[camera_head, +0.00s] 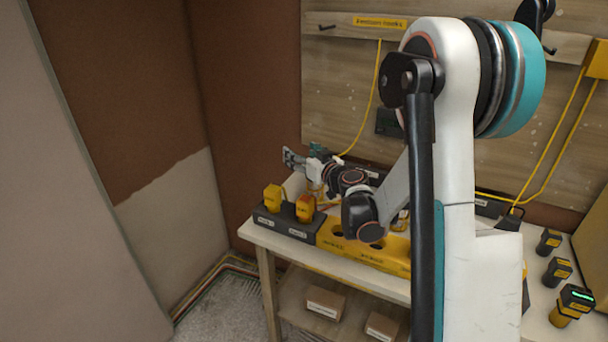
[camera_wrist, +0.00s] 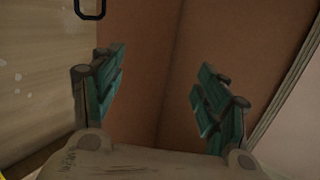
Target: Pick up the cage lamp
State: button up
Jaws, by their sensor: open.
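I cannot make out a cage lamp for certain in either view; part of the bench and wall is hidden behind my arm. My gripper (camera_head: 304,158) is over the bench's back left part, near the corner of the walls. In the wrist view, its two teal-padded fingers (camera_wrist: 161,82) are spread wide with nothing between them.
The bench (camera_head: 350,276) holds a dark block (camera_head: 284,222) with two yellow-topped items and a yellow holder (camera_head: 385,259) with round holes. Several black-and-yellow devices (camera_head: 557,271) stand at right. A yellow cord (camera_head: 374,95) hangs along the panel. Small boxes (camera_head: 325,302) sit below.

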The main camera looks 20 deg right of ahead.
jog(key=w+d+f+t+h, duration=0.1)
jog(key=w+d+f+h, duration=0.2)
jog(key=d, duration=0.5)
jog(key=shift+m+y, duration=0.3)
jog(key=shift+m, duration=0.1)
jog(key=f, duration=0.3)
jog(key=f+b, duration=0.1)
jog(key=f, duration=0.2)
jog(key=w+f+b, duration=0.1)
jog(key=f, duration=0.2)
jog(key=shift+w+f, duration=0.1)
jog(key=shift+f, duration=0.2)
jog(key=w+b, duration=0.1)
jog(key=w, duration=0.5)
jog(key=shift+w, duration=0.3)
jog(key=shift+d+r, duration=0.1)
jog(key=c, duration=1.4)
grip_shut()
jog(key=shift+r, duration=0.1)
